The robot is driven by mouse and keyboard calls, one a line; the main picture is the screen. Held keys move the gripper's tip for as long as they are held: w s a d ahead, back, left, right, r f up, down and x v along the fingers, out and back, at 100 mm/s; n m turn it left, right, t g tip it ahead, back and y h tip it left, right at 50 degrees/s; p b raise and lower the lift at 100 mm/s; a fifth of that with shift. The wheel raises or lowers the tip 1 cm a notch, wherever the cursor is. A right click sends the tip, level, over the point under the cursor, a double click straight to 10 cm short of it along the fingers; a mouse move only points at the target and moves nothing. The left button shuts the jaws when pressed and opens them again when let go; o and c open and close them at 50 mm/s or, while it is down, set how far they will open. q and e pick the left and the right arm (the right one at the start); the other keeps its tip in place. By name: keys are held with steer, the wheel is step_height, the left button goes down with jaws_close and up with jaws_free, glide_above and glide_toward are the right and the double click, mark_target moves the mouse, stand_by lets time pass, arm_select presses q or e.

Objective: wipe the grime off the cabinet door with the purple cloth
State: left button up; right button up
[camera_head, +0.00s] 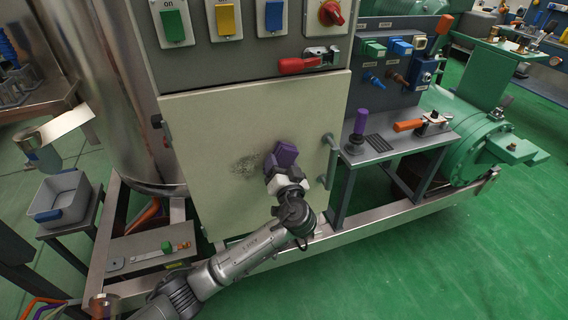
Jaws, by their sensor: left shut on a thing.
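The cream cabinet door (220,130) stands upright in the middle of the head view. A dark speckled grime patch (245,166) lies near the door's centre. The purple cloth (285,153) is at the right edge of the grime, in front of the door or against it; I cannot tell if it touches. My left gripper (284,170) is shut on the purple cloth, and its fingers are partly hidden by the wrist and the cloth. My right gripper is not in view.
A door handle (330,158) stands out right of the cloth. A red-handled latch (298,65) sits above the door. A small shelf with a purple-knobbed lever (361,124) juts out at right. A grey bin (62,198) stands at left. Green floor is open at lower right.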

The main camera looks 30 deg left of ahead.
mark_target(220, 169)
arm_select(q)
steer(key=shift+s+a+p, duration=0.35)
steer(key=shift+s+a, duration=0.5)
steer(key=shift+s, duration=0.15)
steer(key=shift+s+a, duration=0.65)
steer(key=shift+s, duration=0.2)
steer(key=shift+s+a+p, duration=0.65)
steer(key=shift+s+a, duration=0.35)
steer(key=shift+s, duration=0.3)
steer(key=shift+s+a, duration=0.7)
steer(key=shift+s, duration=0.2)
steer(key=shift+s+a+p, duration=0.35)
steer(key=shift+s+a, duration=0.15)
steer(key=shift+s, duration=0.1)
steer(key=shift+s+a, duration=0.65)
steer(key=shift+s, duration=0.15)
steer(key=shift+s+a, duration=0.6)
steer(key=shift+s, duration=0.2)
